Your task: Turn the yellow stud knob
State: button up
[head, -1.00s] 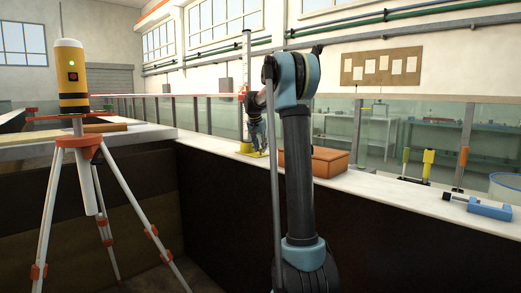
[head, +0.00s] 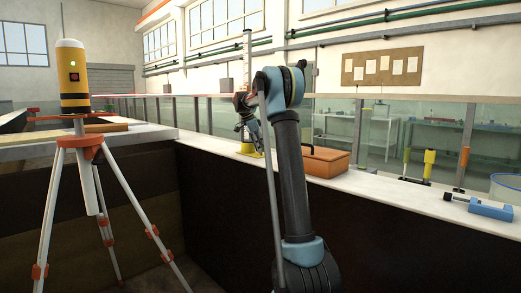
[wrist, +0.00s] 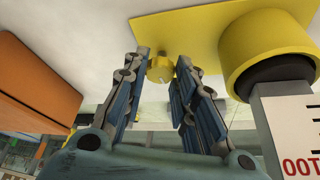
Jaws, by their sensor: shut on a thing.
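The yellow stud knob (wrist: 160,70) is a small notched yellow disc in the upper middle of the wrist view, next to a flat yellow plate (wrist: 185,35). My gripper (wrist: 162,62) has its two blue-grey fingers on either side of the knob, shut on it at the fingertips. In the head view my gripper (head: 250,134) reaches down to the yellow base on the pale ledge. The knob is too small and hidden to make out there.
A thick yellow collar (wrist: 265,45) holds a white marked post (wrist: 290,120) close right of my fingers. An orange box (head: 326,161) stands on the ledge to the right. A yellow instrument on a tripod (head: 72,75) stands at left. A blue clamp (head: 488,208) lies far right.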

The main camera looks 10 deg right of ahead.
jog(key=shift+w+a+m, duration=0.1)
jog(key=shift+w+m, duration=0.15)
jog(key=shift+m, duration=0.25)
jog(key=o, duration=1.1)
jog(key=shift+w, duration=0.1)
jog(key=shift+c, duration=0.2)
jog(key=v, duration=1.2)
jog(key=shift+w, duration=0.15)
jog(key=shift+f, duration=0.1)
